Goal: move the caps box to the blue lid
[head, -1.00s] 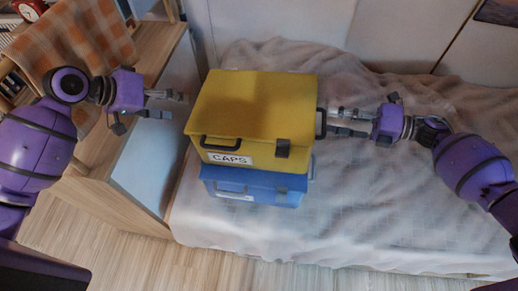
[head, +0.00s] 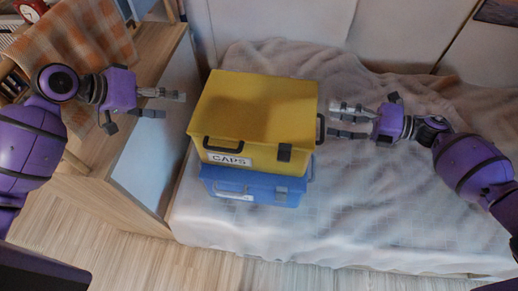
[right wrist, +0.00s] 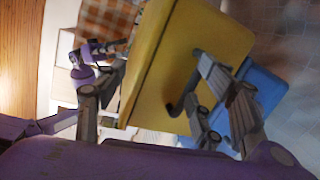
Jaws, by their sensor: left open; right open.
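The yellow caps box (head: 255,108), with a white CAPS label and dark handles, sits on top of the blue box (head: 253,188) on the bed. The blue box's lid is mostly hidden under it. My left gripper (head: 183,104) is open, left of the yellow box and apart from it. My right gripper (head: 333,123) is open, close beside the yellow box's right handle. In the right wrist view, its fingers (right wrist: 225,100) are by the handle on the yellow box's side (right wrist: 185,65); I cannot tell whether they touch it. The blue box (right wrist: 262,85) shows beyond.
The bed with a pale rumpled blanket (head: 330,220) has free room right of the boxes. A wooden cabinet (head: 130,170) with an orange checked cloth (head: 85,45) stands on the left. Wall panels (head: 400,35) rise behind the bed.

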